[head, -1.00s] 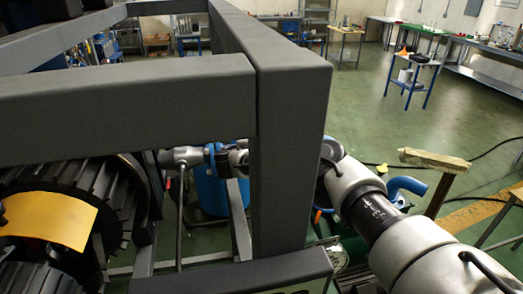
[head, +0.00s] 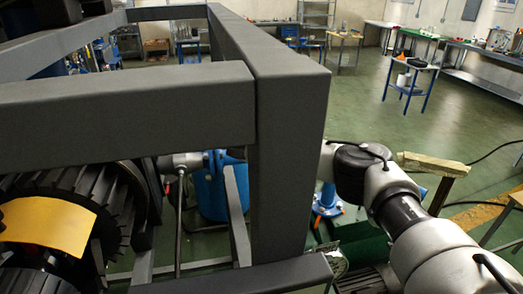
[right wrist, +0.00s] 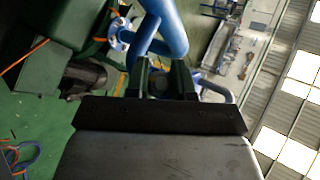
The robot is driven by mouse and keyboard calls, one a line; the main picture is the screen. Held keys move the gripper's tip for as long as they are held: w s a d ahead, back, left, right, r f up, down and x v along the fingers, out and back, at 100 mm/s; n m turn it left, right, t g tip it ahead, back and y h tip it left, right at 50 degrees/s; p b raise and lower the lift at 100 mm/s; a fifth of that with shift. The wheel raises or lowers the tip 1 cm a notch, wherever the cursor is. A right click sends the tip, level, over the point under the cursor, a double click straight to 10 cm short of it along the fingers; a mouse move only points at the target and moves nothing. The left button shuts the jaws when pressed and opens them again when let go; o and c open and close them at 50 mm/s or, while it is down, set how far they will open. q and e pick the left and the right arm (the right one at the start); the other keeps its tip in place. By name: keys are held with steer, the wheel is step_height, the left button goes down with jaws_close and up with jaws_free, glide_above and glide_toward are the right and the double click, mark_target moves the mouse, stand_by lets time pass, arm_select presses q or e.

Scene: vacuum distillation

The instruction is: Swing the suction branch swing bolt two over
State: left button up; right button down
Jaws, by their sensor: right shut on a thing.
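My right gripper (right wrist: 159,72) shows in the right wrist view, with its two dark fingers apart and shut on a small dark thing (right wrist: 158,85) between them. I cannot make out whether that thing is the swing bolt. Blue pipes (right wrist: 168,30) lie just beyond the fingertips, with a blue bolted flange (right wrist: 119,40) to their left. In the head view my right arm comes in from the right, and its gripper is hidden behind the dark frame post. A blue flanged piece (head: 215,162) and a blue vessel (head: 210,195) show partly left of the post. My left gripper is not in view.
A thick dark frame (head: 290,150) blocks much of the head view. A silver fitting with a hanging rod (head: 178,205) stands behind it. A finned dark drum (head: 90,190) is at the left. A wooden-topped stand (head: 435,163) is near my right arm.

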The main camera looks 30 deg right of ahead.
steer(key=c, duration=1.2)
jaws_free()
